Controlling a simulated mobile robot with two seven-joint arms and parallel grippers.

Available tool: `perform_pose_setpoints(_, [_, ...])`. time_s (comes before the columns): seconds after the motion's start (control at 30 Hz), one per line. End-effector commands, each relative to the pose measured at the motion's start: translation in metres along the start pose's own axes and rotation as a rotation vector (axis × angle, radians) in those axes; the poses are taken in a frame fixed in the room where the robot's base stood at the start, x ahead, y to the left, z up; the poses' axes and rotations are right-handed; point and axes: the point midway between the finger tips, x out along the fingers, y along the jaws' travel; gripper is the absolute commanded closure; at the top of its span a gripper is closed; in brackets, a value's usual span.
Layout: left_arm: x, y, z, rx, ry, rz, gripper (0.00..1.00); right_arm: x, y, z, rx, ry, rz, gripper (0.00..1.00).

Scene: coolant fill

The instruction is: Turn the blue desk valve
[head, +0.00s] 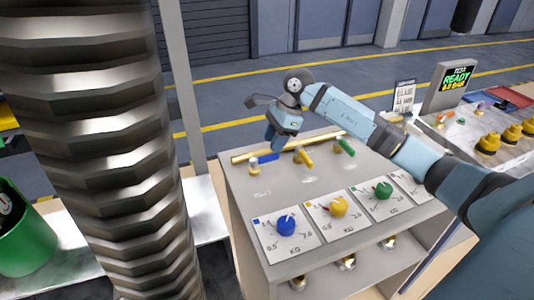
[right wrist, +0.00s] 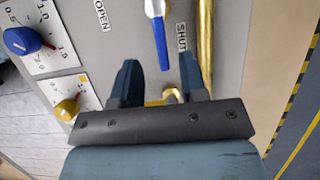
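The blue desk valve's lever (head: 267,158) lies along the brass pipe on the desk panel, with its brass body (head: 254,169) at the left end. In the right wrist view the blue lever (right wrist: 163,45) runs nearly parallel to the pipe, its tip pointing toward the gripper, with an OPEN label (right wrist: 102,15) to its left and a SHUT label (right wrist: 182,37) on its right. My right gripper (head: 274,143) is above the lever's free end. Its fingers (right wrist: 159,65) are spread to either side of the lever's line, with no visible grip. My left gripper is not in view.
A yellow valve lever (head: 304,157) and a green one (head: 345,147) sit to the right along the brass pipe (head: 240,159). Blue (head: 286,225), yellow (head: 339,207) and green (head: 383,190) knobs are in front. A lit READY display (head: 457,78) stands at right.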

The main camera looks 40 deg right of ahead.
Motion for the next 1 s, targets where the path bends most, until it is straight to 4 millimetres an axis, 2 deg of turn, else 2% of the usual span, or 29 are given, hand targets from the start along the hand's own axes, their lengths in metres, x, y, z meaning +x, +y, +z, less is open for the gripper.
perform_pose_setpoints(0.1, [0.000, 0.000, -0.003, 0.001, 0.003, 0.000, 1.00, 0.023, 0.001, 0.001, 0.000, -0.002, 0.003, 0.61])
perform_pose_setpoints(0.3, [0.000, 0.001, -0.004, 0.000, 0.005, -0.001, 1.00, 0.046, 0.000, 0.000, 0.001, -0.001, 0.001, 0.61])
perform_pose_setpoints(0.67, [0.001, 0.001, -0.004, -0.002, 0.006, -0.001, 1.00, 0.053, 0.000, 0.000, 0.000, -0.002, 0.000, 0.61])
perform_pose_setpoints(0.7, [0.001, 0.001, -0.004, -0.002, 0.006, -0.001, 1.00, 0.053, 0.000, 0.000, 0.000, -0.002, 0.000, 0.63])
perform_pose_setpoints(0.87, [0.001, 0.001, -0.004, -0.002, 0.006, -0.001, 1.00, 0.052, 0.000, 0.000, 0.000, -0.002, 0.000, 1.00])
perform_pose_setpoints(1.0, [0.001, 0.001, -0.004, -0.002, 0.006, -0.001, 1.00, 0.052, 0.000, 0.000, 0.000, -0.002, 0.000, 1.00])
